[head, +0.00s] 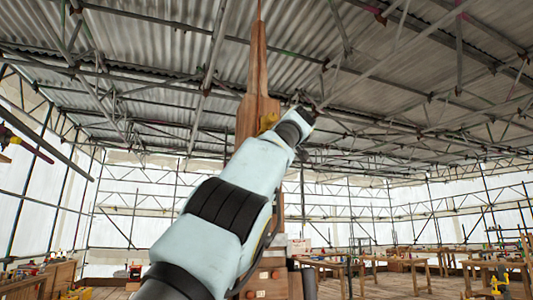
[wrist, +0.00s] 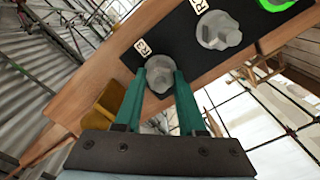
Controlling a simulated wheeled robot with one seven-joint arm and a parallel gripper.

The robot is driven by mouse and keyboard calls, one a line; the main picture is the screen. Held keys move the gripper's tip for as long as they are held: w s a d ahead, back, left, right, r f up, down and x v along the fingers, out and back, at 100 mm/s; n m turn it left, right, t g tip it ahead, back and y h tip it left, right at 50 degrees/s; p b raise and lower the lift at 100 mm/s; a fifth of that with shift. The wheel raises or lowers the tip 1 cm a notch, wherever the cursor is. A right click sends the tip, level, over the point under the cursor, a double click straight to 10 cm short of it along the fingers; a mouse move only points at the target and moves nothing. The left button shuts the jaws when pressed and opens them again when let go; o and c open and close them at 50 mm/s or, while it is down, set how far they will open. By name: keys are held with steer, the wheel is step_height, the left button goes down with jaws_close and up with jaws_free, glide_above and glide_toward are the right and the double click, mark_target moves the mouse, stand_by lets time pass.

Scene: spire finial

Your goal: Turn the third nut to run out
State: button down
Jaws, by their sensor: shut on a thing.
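In the wrist view, my gripper (wrist: 160,73) has its two green fingers on either side of a grey lobed nut (wrist: 159,75) and is shut on it. This nut sits on a black plate (wrist: 180,48) beside a white label (wrist: 142,47) that seems to read R3. Another grey nut (wrist: 217,30) is on the same plate, up and to the right. A bright green ring (wrist: 275,4) shows at the top edge. The plate lies on a wooden beam (wrist: 85,80). In the head view, the wooden spire (head: 258,70) rises behind my arm, which hides the nuts.
A yellow block (wrist: 103,108) sits on the beam left of my fingers; yellow also shows on the spire (head: 268,122). Scaffold poles (head: 205,80) and wooden benches (head: 400,262) stand around.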

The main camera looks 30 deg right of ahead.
steer(key=shift+f+n, duration=0.2)
steer(key=shift+n, duration=0.9)
steer(key=c, duration=0.5)
jaws_free()
steer(key=shift+r, duration=0.15)
steer(key=s+a+b, duration=0.1)
steer(key=s+b, duration=0.4)
steer(key=s, duration=0.5)
steer(key=shift+s+a, duration=0.15)
steer(key=shift+s, duration=0.2)
